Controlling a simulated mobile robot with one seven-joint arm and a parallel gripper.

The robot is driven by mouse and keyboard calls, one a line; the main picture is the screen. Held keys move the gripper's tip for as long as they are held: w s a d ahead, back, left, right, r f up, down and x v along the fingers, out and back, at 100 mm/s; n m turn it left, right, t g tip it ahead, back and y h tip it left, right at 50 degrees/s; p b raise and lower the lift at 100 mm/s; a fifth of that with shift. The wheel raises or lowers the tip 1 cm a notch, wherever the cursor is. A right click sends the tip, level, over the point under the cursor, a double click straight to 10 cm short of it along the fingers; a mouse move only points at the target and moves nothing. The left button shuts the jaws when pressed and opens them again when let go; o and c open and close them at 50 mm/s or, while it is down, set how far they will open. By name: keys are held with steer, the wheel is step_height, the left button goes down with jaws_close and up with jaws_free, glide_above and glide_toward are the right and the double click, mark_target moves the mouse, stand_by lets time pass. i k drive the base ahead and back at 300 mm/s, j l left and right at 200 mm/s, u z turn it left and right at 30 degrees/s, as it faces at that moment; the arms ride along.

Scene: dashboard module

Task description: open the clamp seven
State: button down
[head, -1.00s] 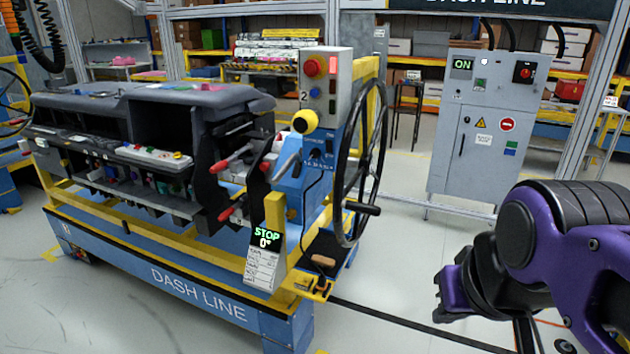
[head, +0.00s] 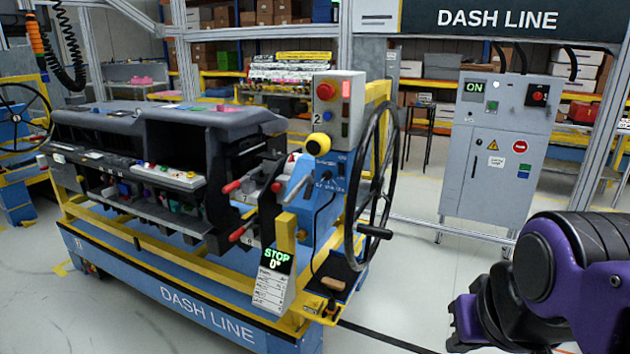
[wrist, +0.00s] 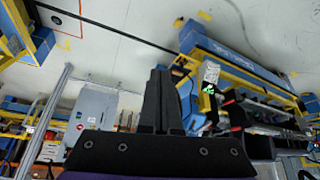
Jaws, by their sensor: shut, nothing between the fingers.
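Clamps with red handles sit at the right end of the dashboard module (head: 150,120): an upper red handle (head: 232,187) and a lower red handle (head: 237,234). A red-tipped dark lever (head: 276,187) stands just right of them. My gripper (wrist: 160,95) is shut and empty in the wrist view, tilted against the scene. In the head view my arm is at the lower right, well apart from the clamps. The wrist view also shows small red handles (wrist: 229,102) right of the fingers.
A large black handwheel (head: 372,180) and a control box (head: 338,108) stand right of the clamps. A grey cabinet (head: 490,150) is behind. Floor between frame and arm is mostly clear.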

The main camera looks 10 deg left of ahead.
mark_target(234, 186)
steer(key=i+j, duration=0.15)
steer(key=j, duration=0.2)
steer(key=i+j, duration=0.15)
steer(key=j, duration=0.25)
steer(key=i+j, duration=0.15)
steer(key=j, duration=0.2)
steer(key=i+j, duration=0.15)
steer(key=j, duration=0.2)
steer(key=k, duration=0.3)
steer(key=i+j, duration=0.1)
steer(key=i, duration=0.2)
